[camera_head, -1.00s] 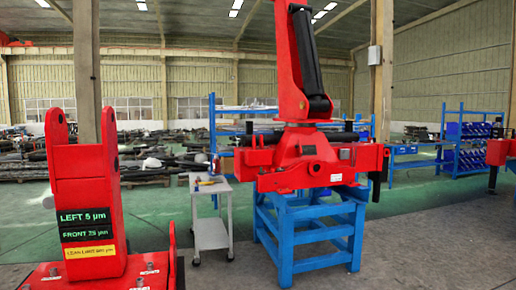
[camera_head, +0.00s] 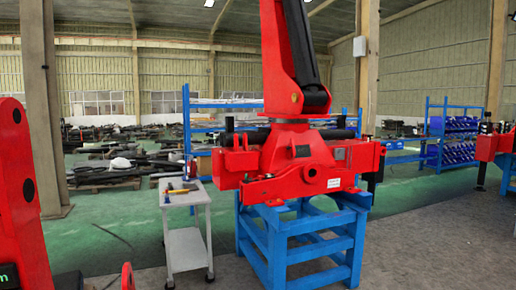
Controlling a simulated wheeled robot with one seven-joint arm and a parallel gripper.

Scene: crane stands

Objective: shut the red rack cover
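No part that I can clearly tell as a red rack cover shows in the head view. A large red crane (camera_head: 295,165) stands upright on a blue steel stand (camera_head: 275,250) in the middle, a few steps ahead. Another red crane part (camera_head: 22,215) is cut off at the left edge, close to me. More red machinery (camera_head: 492,146) shows at the far right. My gripper is not in view.
A grey wheeled cart (camera_head: 186,222) with small tools on top stands left of the blue stand. A blue shelf (camera_head: 455,150) with blue bins is at the back right. Building pillars (camera_head: 45,110) rise behind. Open floor (camera_head: 110,240) lies left of the cart.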

